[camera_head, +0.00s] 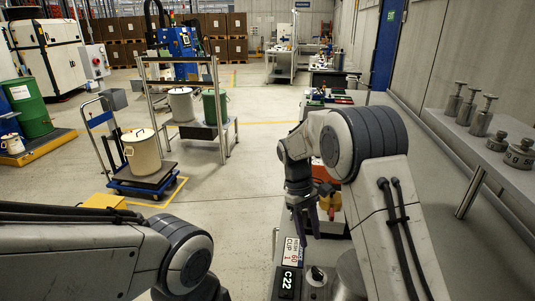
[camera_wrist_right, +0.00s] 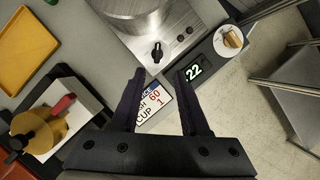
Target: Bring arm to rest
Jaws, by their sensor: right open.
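My right arm (camera_head: 385,205) reaches forward from the lower right and bends down at the elbow. My right gripper (camera_head: 311,222) hangs over the near bench, pointing down. In the right wrist view, the gripper (camera_wrist_right: 160,82) has its two dark fingers apart with nothing between them.
A metal device with a black knob (camera_wrist_right: 157,53) stands on the bench close by the gripper. A mustard-coloured object (camera_wrist_right: 35,140) and a yellow tray (camera_wrist_right: 28,45) are to its left. A shelf (camera_head: 480,150) with metal weights is at the right. Open floor (camera_head: 225,190) lies ahead left.

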